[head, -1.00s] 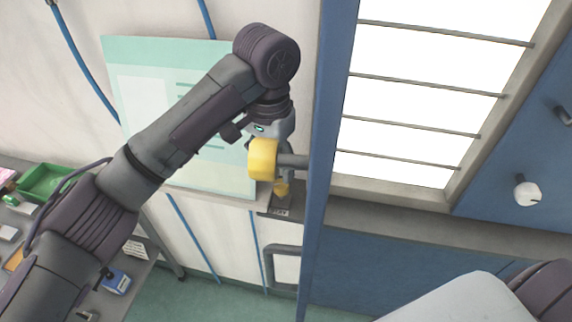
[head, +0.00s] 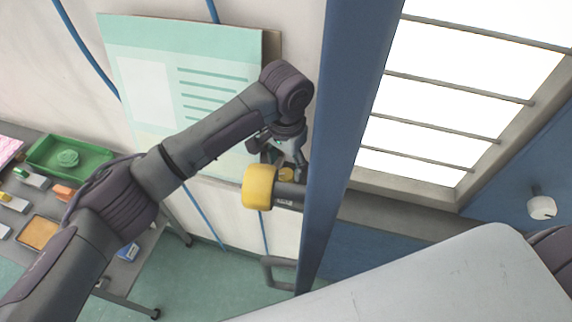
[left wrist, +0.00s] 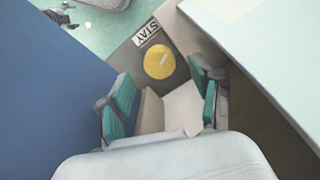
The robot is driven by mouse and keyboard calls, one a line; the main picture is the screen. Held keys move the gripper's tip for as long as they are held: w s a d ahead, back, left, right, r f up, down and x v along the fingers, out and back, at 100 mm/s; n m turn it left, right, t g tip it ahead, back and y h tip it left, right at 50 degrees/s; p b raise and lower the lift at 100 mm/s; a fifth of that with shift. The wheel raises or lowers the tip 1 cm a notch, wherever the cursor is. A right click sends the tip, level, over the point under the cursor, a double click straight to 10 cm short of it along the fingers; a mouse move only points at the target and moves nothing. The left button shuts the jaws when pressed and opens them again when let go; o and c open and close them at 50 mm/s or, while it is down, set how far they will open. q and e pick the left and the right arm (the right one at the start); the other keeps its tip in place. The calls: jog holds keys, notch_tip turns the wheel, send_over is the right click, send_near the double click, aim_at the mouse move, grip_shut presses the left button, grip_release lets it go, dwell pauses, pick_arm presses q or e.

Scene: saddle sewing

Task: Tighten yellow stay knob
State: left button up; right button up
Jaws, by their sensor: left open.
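The yellow stay knob (left wrist: 159,62) is a round disc on a dark plate, beside a label reading STAY (left wrist: 147,33), in the left wrist view. In the head view only a small part of the knob (head: 287,174) shows, just below my left gripper (head: 281,152). My left gripper also shows in the left wrist view (left wrist: 163,100), with its two green-padded fingers apart and nothing between them. The knob lies beyond the fingertips, and I see no contact. My right gripper is out of view.
A larger yellow cylinder (head: 258,187) on a dark shaft stands out from the blue upright (head: 342,130), close to my left gripper. A green board (head: 190,90) hangs on the wall behind. A table at left holds a green tray (head: 40,160). A barred window (head: 450,80) is at right.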

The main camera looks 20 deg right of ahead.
aim_at(286, 173)
pick_arm(q)
notch_tip(286, 173, down, 2)
jog(key=shift+f+p, duration=0.15)
jog(key=shift+p, duration=0.15)
jog(key=shift+f, duration=0.5)
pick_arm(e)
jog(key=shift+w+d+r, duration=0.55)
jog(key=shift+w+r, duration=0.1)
pick_arm(q)
jog(key=c, duration=1.1)
jog(key=m, duration=0.4)
jog(key=shift+m, duration=0.3)
jog(key=shift+c, duration=0.2)
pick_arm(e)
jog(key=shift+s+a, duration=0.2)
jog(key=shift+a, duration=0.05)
